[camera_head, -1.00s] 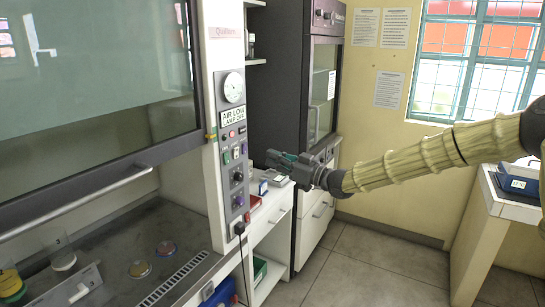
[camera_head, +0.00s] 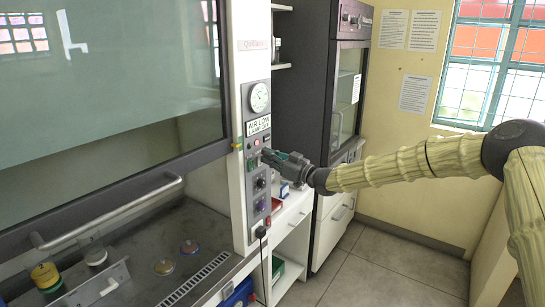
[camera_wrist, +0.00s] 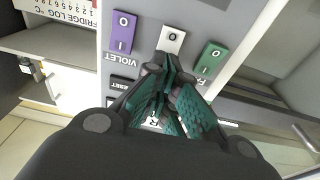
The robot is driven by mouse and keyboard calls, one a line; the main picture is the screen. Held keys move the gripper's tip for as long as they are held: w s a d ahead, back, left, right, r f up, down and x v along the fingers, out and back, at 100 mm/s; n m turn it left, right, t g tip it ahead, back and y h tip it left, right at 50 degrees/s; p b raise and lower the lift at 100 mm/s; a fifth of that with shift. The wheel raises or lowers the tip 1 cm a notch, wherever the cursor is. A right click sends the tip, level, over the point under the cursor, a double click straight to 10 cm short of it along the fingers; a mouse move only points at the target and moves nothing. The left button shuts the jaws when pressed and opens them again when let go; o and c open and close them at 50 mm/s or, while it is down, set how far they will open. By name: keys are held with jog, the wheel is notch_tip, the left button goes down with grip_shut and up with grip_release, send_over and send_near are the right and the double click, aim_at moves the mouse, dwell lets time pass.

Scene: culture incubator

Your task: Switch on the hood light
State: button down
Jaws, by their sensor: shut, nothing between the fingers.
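The hood's control panel (camera_head: 257,185) is a grey upright strip on the post at the hood's right side. In the wrist view it has a purple rocker switch (camera_wrist: 122,32) above a "VIOLET" label, a white rocker switch (camera_wrist: 171,38) and a green rocker switch (camera_wrist: 210,58). My gripper (camera_head: 266,154) is shut and empty at the panel's upper switches. In the wrist view its fingertips (camera_wrist: 171,62) are at the lower edge of the white switch. They hide that switch's lower part and its label. I cannot tell whether they touch it.
A round gauge (camera_head: 259,97) and an "AIR LOW LAMP OFF" sign (camera_head: 258,126) are above the switches. The hood's sash handle (camera_head: 110,212) juts out at left. A white bench (camera_head: 292,218) and a dark cabinet (camera_head: 349,95) stand behind my gripper. The floor at right is clear.

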jog(key=shift+a+b, duration=0.1)
jog(key=shift+b, duration=0.2)
jog(key=shift+w+a+b, duration=0.15)
jog(key=shift+w+b, duration=0.05)
jog(key=shift+b, duration=0.25)
jog(key=shift+r, duration=0.15)
jog(key=shift+s, duration=0.1)
jog(key=r+b+v, duration=0.3)
jog(key=v, duration=1)
jog(key=shift+s+d+b, duration=0.25)
jog(key=shift+d+b, duration=0.15)
jog(key=shift+d, duration=0.1)
jog(key=shift+r, duration=0.1)
